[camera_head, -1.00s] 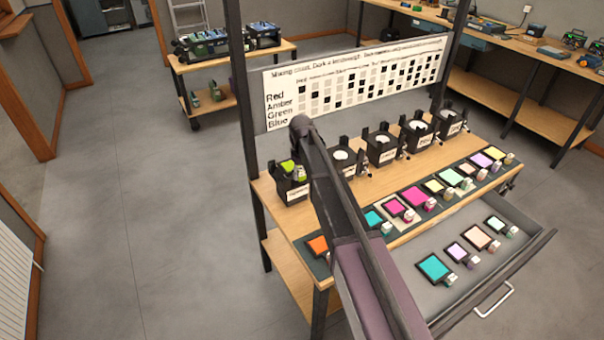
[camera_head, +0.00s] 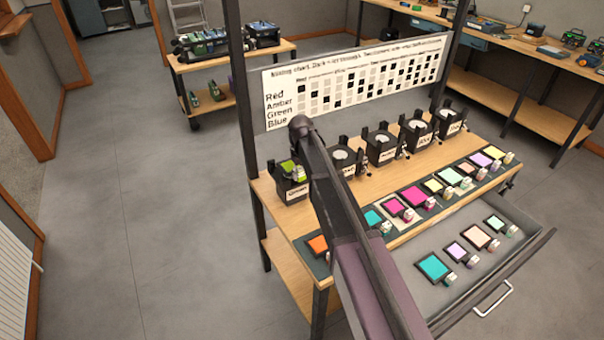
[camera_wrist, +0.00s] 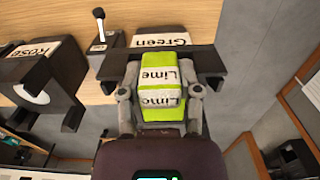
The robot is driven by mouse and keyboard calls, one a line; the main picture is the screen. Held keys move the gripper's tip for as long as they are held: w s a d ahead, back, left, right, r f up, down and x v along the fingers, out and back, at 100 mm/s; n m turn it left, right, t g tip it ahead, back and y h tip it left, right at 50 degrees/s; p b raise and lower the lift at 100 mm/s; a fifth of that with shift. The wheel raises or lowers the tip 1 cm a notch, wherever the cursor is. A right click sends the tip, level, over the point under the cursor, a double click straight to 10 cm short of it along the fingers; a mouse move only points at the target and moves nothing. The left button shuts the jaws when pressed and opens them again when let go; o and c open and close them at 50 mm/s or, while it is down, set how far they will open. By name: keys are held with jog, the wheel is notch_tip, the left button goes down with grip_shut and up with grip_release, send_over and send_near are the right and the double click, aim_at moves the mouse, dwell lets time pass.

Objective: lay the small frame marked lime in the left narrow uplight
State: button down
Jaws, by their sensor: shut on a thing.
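The lime frame (camera_wrist: 162,77) has a bright green block with white labels reading Lime. In the wrist view my gripper (camera_wrist: 160,93) is shut on this block, one finger on each side. A dark plate edge shows behind the block, in front of a dark uplight labelled Green (camera_wrist: 161,41). In the head view the lime green (camera_head: 288,166) shows at the top of the leftmost uplight (camera_head: 290,191), partly behind my arm. Whether the frame rests in the uplight or is held just above it I cannot tell.
Several more black uplights (camera_head: 382,148) stand in a row to the right. Coloured frames (camera_head: 414,197) lie along the bench front. An open drawer (camera_head: 480,291) holds several more. A chart board (camera_head: 355,80) stands behind, between dark posts. A Rose uplight (camera_wrist: 38,82) is close beside my gripper.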

jog(key=shift+f+b, duration=1.3)
jog(key=shift+f, duration=0.05)
jog(key=shift+c, duration=1)
grip_release()
jog(key=shift+r, duration=0.15)
notch_tip(320, 180, up, 7)
jog(key=p, duration=0.7)
jog(key=shift+s, duration=0.1)
